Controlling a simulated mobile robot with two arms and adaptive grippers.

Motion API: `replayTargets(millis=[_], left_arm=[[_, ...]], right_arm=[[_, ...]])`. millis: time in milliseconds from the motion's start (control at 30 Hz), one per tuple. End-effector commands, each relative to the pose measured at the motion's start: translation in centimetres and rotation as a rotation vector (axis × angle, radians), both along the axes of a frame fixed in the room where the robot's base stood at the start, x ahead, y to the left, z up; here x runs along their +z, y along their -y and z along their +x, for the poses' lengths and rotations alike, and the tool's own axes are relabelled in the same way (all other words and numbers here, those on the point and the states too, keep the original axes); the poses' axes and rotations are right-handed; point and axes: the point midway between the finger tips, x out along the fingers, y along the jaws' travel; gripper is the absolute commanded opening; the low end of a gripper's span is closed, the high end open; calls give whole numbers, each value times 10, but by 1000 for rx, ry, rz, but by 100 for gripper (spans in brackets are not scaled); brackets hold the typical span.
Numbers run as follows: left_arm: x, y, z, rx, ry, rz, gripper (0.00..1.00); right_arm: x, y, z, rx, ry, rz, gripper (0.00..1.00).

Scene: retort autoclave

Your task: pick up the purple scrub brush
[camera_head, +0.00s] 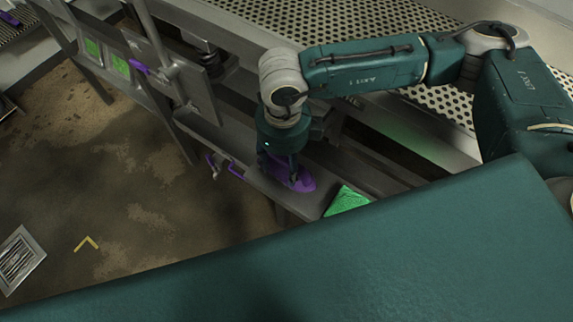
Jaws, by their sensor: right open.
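The purple scrub brush (304,181) lies on a narrow metal ledge (302,204) near the middle of the head view. My right gripper (281,180) points down over it from above, with its fingers at the brush. The fingers are open and hide part of the brush. I cannot tell whether they touch it. My left gripper is not in view.
A green cloth or pad (347,201) lies on the ledge to the right of the brush. Perforated metal shelving (300,22) runs behind. The brown floor at left is mostly clear, with a floor drain (17,259).

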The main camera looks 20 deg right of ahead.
Motion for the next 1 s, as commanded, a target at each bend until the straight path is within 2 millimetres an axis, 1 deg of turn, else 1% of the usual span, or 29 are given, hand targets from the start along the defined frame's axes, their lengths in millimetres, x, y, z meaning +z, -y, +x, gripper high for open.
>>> replayTargets(millis=[100, 267, 300, 367, 633, 767, 867, 967, 1000], left_arm=[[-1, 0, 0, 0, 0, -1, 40], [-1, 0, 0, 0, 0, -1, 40], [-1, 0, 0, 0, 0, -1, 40], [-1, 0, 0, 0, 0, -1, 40], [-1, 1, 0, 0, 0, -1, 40], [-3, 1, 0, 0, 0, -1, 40], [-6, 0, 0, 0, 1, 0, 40], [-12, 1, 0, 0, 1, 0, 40], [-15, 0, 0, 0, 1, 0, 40]], right_arm=[[0, 0, 0, 0, 0, 0, 53], [0, 0, 0, 0, 0, 0, 21], [0, 0, 0, 0, 0, 0, 13], [0, 0, 0, 0, 0, 0, 1], [1, 0, 0, 0, 1, 0, 0], [6, 0, 1, 0, 4, 0, 0], [14, -1, 1, 0, 2, 2, 0], [29, 0, 1, 2, 6, 2, 0], [38, -1, 2, 1, 7, 3, 0]])
